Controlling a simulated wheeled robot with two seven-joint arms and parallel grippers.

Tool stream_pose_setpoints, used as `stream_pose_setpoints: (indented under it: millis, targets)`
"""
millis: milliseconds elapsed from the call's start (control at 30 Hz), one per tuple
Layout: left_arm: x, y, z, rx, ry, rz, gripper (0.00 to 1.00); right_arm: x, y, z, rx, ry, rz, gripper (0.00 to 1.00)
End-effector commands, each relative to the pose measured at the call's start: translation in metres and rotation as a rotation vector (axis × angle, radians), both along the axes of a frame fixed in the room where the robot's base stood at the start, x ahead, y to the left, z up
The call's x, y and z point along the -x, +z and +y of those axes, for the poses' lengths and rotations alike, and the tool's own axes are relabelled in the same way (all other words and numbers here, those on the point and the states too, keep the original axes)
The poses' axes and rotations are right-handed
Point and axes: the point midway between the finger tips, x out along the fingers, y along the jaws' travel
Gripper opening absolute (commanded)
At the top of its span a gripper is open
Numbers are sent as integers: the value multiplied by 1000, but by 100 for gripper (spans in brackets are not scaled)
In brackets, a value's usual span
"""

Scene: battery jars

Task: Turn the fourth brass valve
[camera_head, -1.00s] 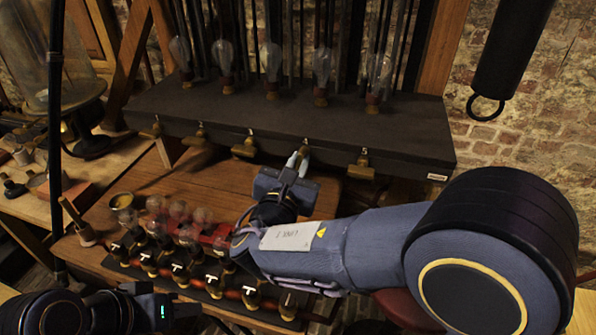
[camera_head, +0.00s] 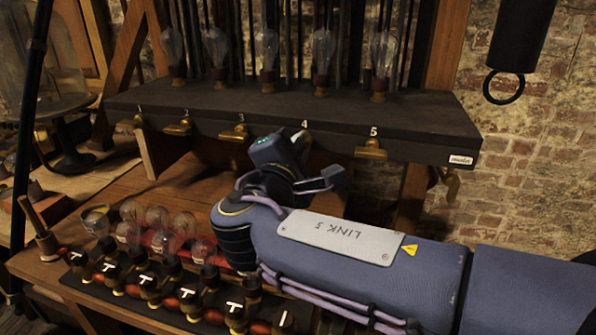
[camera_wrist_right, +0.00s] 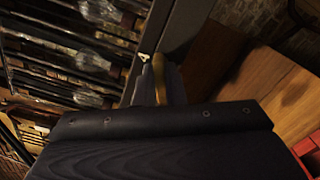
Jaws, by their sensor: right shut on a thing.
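A dark shelf (camera_head: 330,118) carries a row of brass valves along its front edge, numbered 1 to 5. The fourth valve, under the number 4, is mostly hidden behind my right gripper (camera_head: 300,142) in the head view. In the right wrist view, part of that brass valve (camera_wrist_right: 159,80) shows at the fingers, beside a pale number mark. My right gripper is shut on it. The third valve (camera_head: 234,132) and the fifth valve (camera_head: 371,149) stand free on either side. My left gripper is out of view.
Glass bulbs (camera_head: 322,50) stand on the shelf above the valves. Below is a wooden bench (camera_head: 185,185) with a rack of several small bulbs and T-marked black switches (camera_head: 150,280). A dark cylinder with a ring (camera_head: 505,86) hangs at the right.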

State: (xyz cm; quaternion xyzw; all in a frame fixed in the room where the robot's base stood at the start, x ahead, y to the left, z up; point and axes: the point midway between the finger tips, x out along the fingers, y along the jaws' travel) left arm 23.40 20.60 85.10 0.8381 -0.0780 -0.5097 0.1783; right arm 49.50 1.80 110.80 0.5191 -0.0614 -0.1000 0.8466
Motion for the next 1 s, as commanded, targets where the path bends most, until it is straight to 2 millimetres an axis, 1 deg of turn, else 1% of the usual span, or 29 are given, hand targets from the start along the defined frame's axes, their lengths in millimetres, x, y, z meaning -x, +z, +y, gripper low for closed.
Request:
stream_pose_setpoints:
  millis: [33,100,400,700,1000]
  targets:
    - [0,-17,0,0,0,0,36,0,-8,-1,-48,-2,-13,0]
    - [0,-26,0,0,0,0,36,0,-7,-1,-109,-1,-28,0]
    - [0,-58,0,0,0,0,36,0,-6,-1,-326,-1,-79,0]
    - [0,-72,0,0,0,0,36,0,-5,-1,-445,-1,-106,0]
    - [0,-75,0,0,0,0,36,0,-3,-1,-475,-3,-113,0]
